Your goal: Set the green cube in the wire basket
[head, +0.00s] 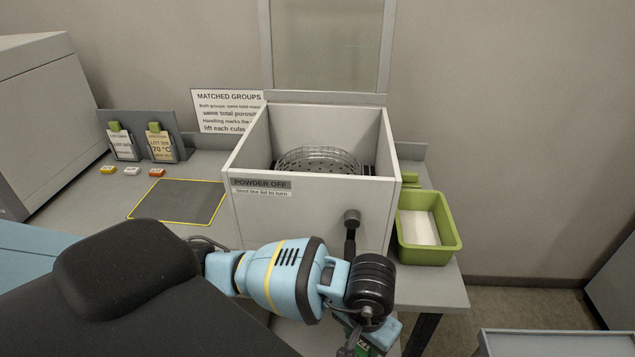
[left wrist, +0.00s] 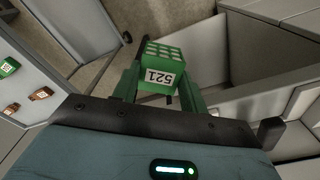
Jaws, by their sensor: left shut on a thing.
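The green cube (left wrist: 164,66) shows in the left wrist view, with white dots on one face and a label reading 521. My left gripper (left wrist: 161,84) is shut on it, with a green finger on each side. In the head view my left gripper (head: 366,340) is low, in front of the bench, and partly cut off at the bottom edge. The wire basket (head: 318,158) is round and sits inside the open-topped grey box (head: 310,215), behind and above the gripper. The box's front wall hides its lower part. My right gripper is not in view.
A black-knobbed lever (head: 352,220) stands on the box's front. A raised clear lid (head: 328,45) is behind it. A green bin (head: 450,245) is at right. A yellow-edged mat (head: 178,201) lies at left. Green and brown cubes (left wrist: 12,108) show in the left wrist view.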

